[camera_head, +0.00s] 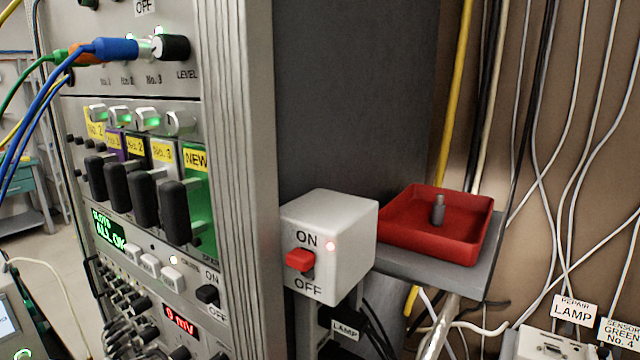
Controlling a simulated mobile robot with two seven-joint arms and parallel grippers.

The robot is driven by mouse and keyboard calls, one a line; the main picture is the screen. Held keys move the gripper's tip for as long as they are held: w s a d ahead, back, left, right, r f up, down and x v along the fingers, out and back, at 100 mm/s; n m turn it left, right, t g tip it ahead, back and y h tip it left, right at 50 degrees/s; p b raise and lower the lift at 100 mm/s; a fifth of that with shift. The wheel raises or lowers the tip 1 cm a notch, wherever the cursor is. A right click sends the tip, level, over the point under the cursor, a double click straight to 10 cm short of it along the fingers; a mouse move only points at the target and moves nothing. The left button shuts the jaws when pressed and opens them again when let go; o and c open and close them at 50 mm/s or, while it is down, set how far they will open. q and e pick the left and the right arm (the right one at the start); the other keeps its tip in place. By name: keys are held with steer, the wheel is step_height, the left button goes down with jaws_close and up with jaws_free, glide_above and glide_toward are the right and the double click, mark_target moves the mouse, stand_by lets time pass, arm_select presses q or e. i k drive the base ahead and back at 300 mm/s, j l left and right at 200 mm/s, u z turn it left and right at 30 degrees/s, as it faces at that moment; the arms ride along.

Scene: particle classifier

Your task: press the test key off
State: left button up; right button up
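No label reading "test" is legible, so I cannot tell for certain which control is the test key. A white switch box (345,235) is fixed to the right side of the rack. Its red lever (299,260) sits between ON above and OFF below, in the upper part of its slot, nearer ON. A black switch (207,294) on the rack's lower panel also has ON above and OFF below. White keys (172,277) stand in a row beside it. Neither of my grippers is in view.
A red tray (403,243) holding a small grey peg (438,209) rests on a grey shelf (478,274) right of the box. Black handles (174,212) and blue cables (38,105) project from the rack. Loose cables hang along the right wall.

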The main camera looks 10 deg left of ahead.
mark_target(173, 279)
steer(key=k+l, duration=0.2)
steer(key=k, duration=0.2)
steer(key=k+l, duration=0.2)
steer(key=k, duration=0.25)
